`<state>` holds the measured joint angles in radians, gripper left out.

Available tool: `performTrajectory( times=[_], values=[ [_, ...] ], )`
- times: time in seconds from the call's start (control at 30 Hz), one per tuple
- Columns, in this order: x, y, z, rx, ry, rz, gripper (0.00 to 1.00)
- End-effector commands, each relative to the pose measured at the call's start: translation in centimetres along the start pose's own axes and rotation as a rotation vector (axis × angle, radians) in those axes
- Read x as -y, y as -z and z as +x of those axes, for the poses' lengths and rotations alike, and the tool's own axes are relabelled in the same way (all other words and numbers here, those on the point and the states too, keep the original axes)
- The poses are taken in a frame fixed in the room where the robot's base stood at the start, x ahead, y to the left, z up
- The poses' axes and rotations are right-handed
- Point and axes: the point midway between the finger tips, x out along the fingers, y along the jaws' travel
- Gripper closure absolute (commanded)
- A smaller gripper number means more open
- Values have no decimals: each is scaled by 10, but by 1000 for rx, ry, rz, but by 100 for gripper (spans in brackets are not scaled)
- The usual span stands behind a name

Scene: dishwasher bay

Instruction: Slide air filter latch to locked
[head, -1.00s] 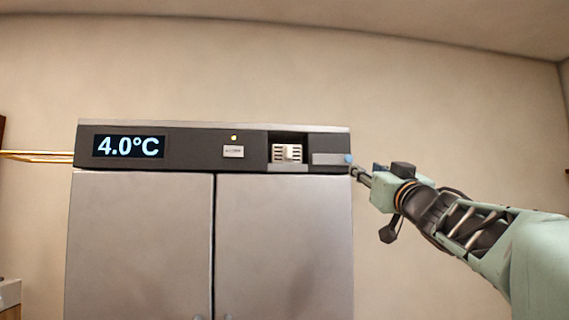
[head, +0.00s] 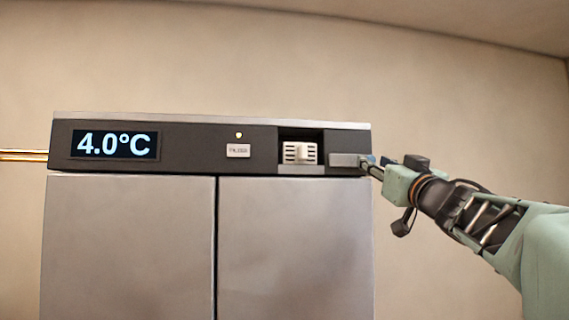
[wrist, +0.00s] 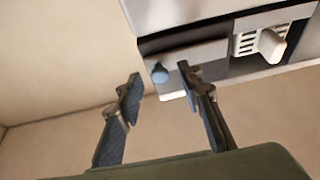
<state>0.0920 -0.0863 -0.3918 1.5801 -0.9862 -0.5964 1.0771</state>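The air filter latch is a grey plate (head: 345,160) on the dark top panel of a steel cabinet, right of the filter opening. A blue knob (head: 370,159) is at its right end. The white slotted air filter (head: 299,152) sits in the opening; it also shows in the wrist view (wrist: 247,43). My gripper (head: 366,168) is at the panel's right end, by the knob. In the wrist view my gripper (wrist: 161,76) is open, with the blue knob (wrist: 160,74) in line with the gap between its fingers. I cannot tell whether they touch it.
The cabinet has two steel doors (head: 130,250) below the panel. A 4.0°C display (head: 115,144) and a small white label (head: 238,151) are further left. A brass rail (head: 22,155) is at far left. The space right of the cabinet is clear apart from my arm.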

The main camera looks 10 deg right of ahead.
Motion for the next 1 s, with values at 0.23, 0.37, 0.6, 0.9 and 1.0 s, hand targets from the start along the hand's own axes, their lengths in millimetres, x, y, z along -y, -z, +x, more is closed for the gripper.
performTrajectory(
  times=[0.23,0.37,0.6,0.9,1.0],
  values=[
    [-3,4,-1,0,0,-1,66],
    [-3,4,-1,0,0,-1,66],
    [-3,4,-1,0,0,-1,78],
    [-3,3,-1,0,0,-1,100],
    [-3,3,-1,0,0,-1,100]
  ],
)
